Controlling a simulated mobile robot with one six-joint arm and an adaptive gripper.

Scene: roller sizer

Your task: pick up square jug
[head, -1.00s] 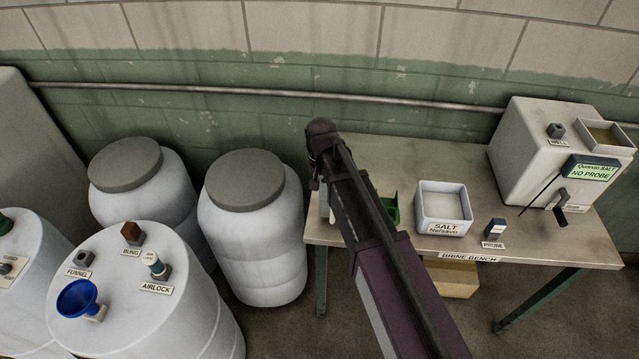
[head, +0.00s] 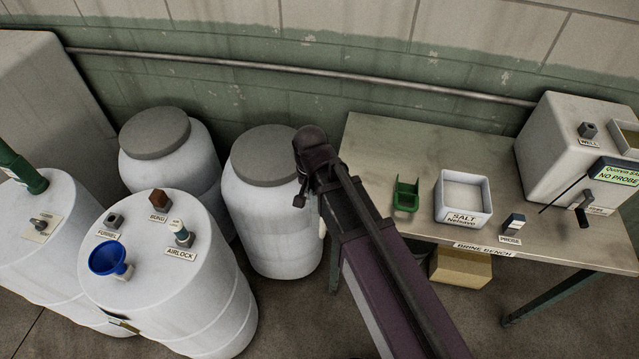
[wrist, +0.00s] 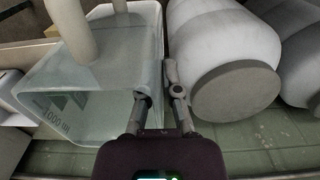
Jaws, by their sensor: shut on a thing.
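The square jug (wrist: 98,88) is clear and box-shaped, with a "1000 ml" mark on its side. It fills the left of the wrist view. My gripper (wrist: 159,88) is shut on the jug at its right-hand edge, one finger on each side. Pale, thick, rounded bars show at the jug's top in that view; I cannot tell whether they belong to it. In the head view my gripper (head: 308,185) is above and beside the bench's left end, and my arm hides most of what it holds.
White drums with grey lids (head: 270,160) stand left of my gripper. A nearer drum (head: 170,290) carries a blue funnel (head: 108,258). The brine bench (head: 385,140) holds a green holder (head: 406,194), a salt tub (head: 463,218), a probe (head: 512,228) and a white box machine (head: 560,140).

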